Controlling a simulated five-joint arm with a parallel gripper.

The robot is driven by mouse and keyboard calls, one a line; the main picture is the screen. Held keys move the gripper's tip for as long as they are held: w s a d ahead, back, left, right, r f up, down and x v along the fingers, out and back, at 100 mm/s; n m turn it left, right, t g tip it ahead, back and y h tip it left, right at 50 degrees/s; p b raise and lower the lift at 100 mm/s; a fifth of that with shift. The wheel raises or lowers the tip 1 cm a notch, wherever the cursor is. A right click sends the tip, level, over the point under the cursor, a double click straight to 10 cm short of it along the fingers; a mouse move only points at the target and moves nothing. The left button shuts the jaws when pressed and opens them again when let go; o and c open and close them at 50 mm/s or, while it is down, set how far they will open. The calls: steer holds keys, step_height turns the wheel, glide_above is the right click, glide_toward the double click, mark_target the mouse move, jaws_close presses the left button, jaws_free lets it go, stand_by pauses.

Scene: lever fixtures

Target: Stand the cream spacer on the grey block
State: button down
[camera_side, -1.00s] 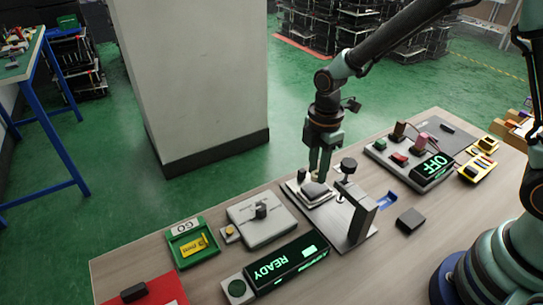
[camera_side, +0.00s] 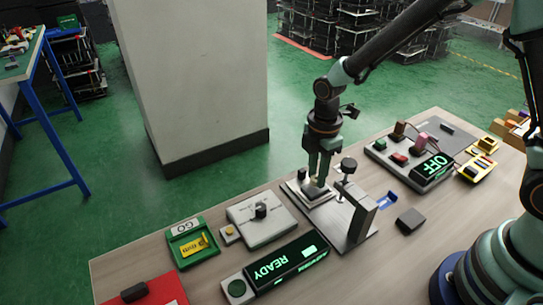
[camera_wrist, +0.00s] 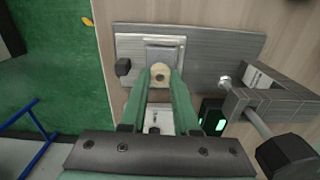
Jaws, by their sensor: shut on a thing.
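The cream spacer (camera_wrist: 160,73) is a small light round-ended piece between my fingertips in the wrist view. In the side view it shows as a small pale spot (camera_side: 318,182) at the fingertips. My gripper (camera_side: 318,178) is shut on it and points down. The grey block (camera_wrist: 165,50) lies right at the spacer, on the metal plate of the fixture. In the side view the block (camera_side: 315,191) is partly hidden by the fingers. The spacer looks upright over the block; whether its underside touches the block I cannot tell.
A clamp-like metal stand (camera_side: 358,215) with a dark knob (camera_side: 348,165) rises close to the right of my gripper. A dark block (camera_side: 410,220) lies farther right. A READY display (camera_side: 287,263) and a white box with a knob (camera_side: 262,222) stand left.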

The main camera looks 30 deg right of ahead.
steer(key=shift+f, duration=0.6)
steer(key=shift+c, duration=0.5)
jaws_free()
steer(key=shift+r, duration=0.1)
steer(key=shift+w+r, duration=0.15)
steer(key=shift+r, duration=3.25)
